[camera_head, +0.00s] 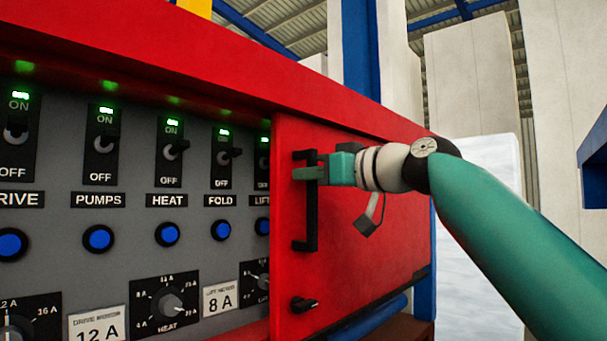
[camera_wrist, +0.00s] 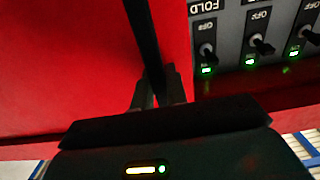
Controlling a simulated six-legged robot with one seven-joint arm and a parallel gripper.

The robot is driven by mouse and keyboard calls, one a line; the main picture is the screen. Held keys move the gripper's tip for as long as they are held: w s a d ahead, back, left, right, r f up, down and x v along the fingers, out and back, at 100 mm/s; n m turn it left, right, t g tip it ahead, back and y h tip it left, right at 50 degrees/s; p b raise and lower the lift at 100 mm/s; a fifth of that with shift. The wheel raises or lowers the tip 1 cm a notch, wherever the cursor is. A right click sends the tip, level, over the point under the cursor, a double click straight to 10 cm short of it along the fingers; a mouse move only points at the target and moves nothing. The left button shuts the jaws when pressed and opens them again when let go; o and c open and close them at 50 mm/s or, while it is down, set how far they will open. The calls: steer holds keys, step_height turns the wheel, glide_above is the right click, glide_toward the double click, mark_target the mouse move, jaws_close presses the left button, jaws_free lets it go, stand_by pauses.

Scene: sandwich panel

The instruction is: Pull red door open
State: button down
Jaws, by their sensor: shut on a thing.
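The red door (camera_head: 375,250) covers the right part of the control panel in the head view, and its red face (camera_wrist: 70,60) fills the left of the wrist view. A black upright bar handle (camera_head: 311,225) is near the door's left edge. My gripper (camera_head: 305,174) is at the upper part of the handle, with its fingers shut around the bar. In the wrist view the dark fingers (camera_wrist: 158,90) close on the black handle (camera_wrist: 143,35). A small black latch knob (camera_head: 303,304) sits below the handle.
Left of the door is a grey panel (camera_head: 60,180) with several toggle switches, green lights, blue buttons and dials. A red frame (camera_head: 200,50) runs along the top. My teal arm comes in from the right. A blue post (camera_head: 362,50) stands behind.

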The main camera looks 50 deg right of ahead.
steer(key=d, duration=1)
steer(key=shift+d, duration=0.25)
steer(key=c, duration=1.4)
jaws_free()
steer(key=shift+w, duration=0.15)
steer(key=shift+a, duration=0.1)
